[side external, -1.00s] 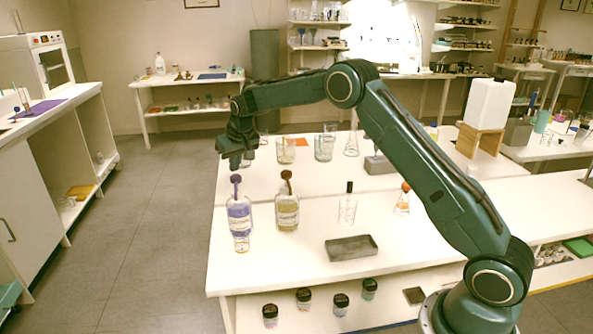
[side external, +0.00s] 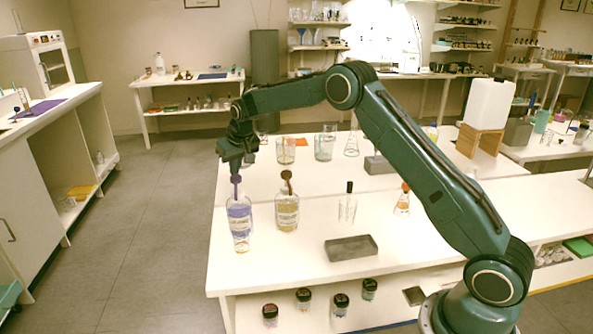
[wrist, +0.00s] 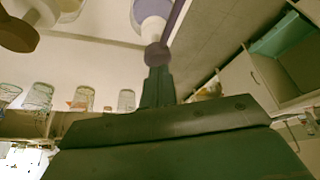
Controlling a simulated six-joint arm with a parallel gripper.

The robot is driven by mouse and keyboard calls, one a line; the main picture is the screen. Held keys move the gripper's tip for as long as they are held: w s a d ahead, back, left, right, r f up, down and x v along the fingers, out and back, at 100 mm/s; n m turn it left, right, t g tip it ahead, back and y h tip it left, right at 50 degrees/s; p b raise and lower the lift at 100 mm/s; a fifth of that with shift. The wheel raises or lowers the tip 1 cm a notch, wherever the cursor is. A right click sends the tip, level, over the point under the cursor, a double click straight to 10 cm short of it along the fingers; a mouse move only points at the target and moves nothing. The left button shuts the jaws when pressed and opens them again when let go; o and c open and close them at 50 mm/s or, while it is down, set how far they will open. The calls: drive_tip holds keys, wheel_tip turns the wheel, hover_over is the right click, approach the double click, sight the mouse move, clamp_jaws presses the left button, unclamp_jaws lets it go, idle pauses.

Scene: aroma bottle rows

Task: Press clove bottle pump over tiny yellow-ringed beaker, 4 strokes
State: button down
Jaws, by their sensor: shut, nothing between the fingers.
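A bottle with a purple pump and purple label (side external: 239,215) stands near the left edge of the white table. A bottle with a brown pump and yellowish label (side external: 287,211) stands to its right. I cannot read which label says clove. A small beaker with a yellow ring (side external: 241,243) stands just in front of the purple bottle. My gripper (side external: 237,171) is shut and empty, pointing down right over the purple pump head. In the wrist view the shut fingertips (wrist: 157,75) meet the purple pump head (wrist: 156,55) in the picture; contact is unclear.
A glass vessel with a black stopper (side external: 347,205), an orange-topped flask (side external: 402,200) and a grey tray (side external: 351,247) stand to the right. Several glass beakers stand behind the bottles. The table's left edge is close to the purple bottle.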

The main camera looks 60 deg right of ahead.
drive_tip(key=shift+f, duration=1.1)
drive_tip(key=shift+r, duration=1.5)
drive_tip(key=shift+f, duration=1.5)
drive_tip(key=shift+r, duration=1.5)
